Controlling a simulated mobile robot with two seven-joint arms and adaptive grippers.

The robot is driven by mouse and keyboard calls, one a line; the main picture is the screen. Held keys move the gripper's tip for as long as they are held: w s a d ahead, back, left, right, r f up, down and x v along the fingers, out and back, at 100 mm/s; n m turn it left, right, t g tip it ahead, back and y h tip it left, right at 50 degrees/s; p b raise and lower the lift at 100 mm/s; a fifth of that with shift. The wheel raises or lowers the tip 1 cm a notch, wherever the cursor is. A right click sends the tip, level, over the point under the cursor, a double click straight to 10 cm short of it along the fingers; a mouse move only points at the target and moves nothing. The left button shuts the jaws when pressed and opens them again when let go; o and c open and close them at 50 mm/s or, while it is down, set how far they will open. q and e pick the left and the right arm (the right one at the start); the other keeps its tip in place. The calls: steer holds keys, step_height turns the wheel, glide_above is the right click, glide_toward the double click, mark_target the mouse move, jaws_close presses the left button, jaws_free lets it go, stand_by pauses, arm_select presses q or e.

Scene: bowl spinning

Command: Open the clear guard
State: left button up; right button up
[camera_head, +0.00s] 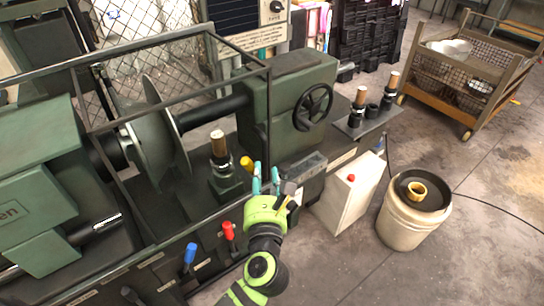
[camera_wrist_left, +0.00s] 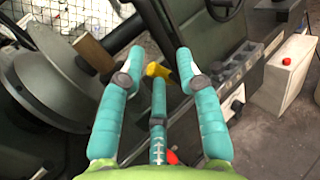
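The clear guard (camera_head: 180,99) is a dark-framed box with see-through panels around the metal disc (camera_head: 160,135) on the green lathe. It appears closed. A yellow knob (camera_head: 246,163) is near the guard's lower right corner; it also shows in the left wrist view (camera_wrist_left: 157,70). My left gripper (camera_head: 266,172), green with teal fingers, is close to the knob, just right of it in the head view. In the left wrist view its fingers (camera_wrist_left: 158,62) are spread, with the knob visible between and beyond them. I cannot tell whether they touch it. My right gripper is not in view.
Red (camera_head: 228,230) and blue (camera_head: 190,248) levers stand on the lathe front, left of my arm. A black handwheel (camera_head: 313,106) is behind. A white box with a red button (camera_head: 351,178) and a bucket (camera_head: 405,225) stand right. Floor at lower right is clear.

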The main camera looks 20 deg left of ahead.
mark_target(263, 175)
arm_select(q)
steer(key=p+x, duration=0.1)
steer(key=x, duration=0.5)
steer(key=shift+w+a+f, duration=0.15)
steer(key=shift+w+a, duration=0.05)
steer(key=shift+w, duration=0.15)
jaws_close()
